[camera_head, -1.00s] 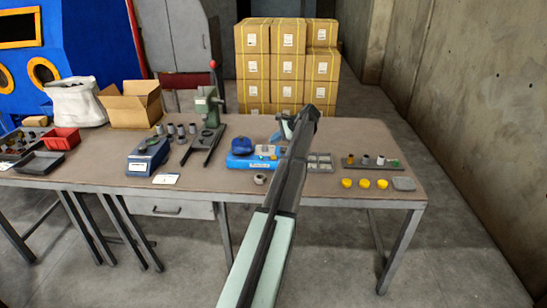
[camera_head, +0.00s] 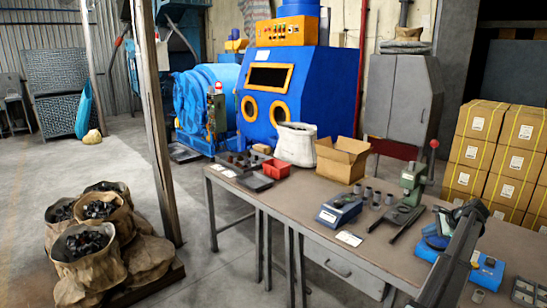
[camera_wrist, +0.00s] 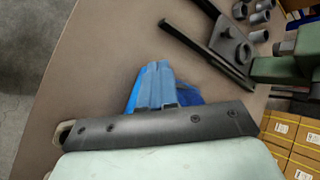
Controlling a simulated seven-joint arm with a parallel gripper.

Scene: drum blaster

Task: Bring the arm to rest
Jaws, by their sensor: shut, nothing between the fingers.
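My arm comes in at the lower right of the head view, and my gripper (camera_head: 440,226) is over the right part of the workbench (camera_head: 290,195). In the wrist view, my gripper (camera_wrist: 156,68) shows pale blue fingers closed together, with nothing held between them. A dark blue rounded part (camera_wrist: 187,95) lies just beyond the fingers, partly hidden by them; I cannot tell whether they touch. The blue fixture (camera_head: 488,272) is partly covered by my arm in the head view.
The green press (camera_head: 412,180) stands close to my gripper, with its rails (camera_wrist: 205,45) and several grey rings beside it. A blue scale (camera_head: 338,208), open carton (camera_head: 342,158) and red bin (camera_head: 277,168) stand farther left. Stacked boxes (camera_head: 480,150) are behind; sacks (camera_head: 88,245) sit on the left.

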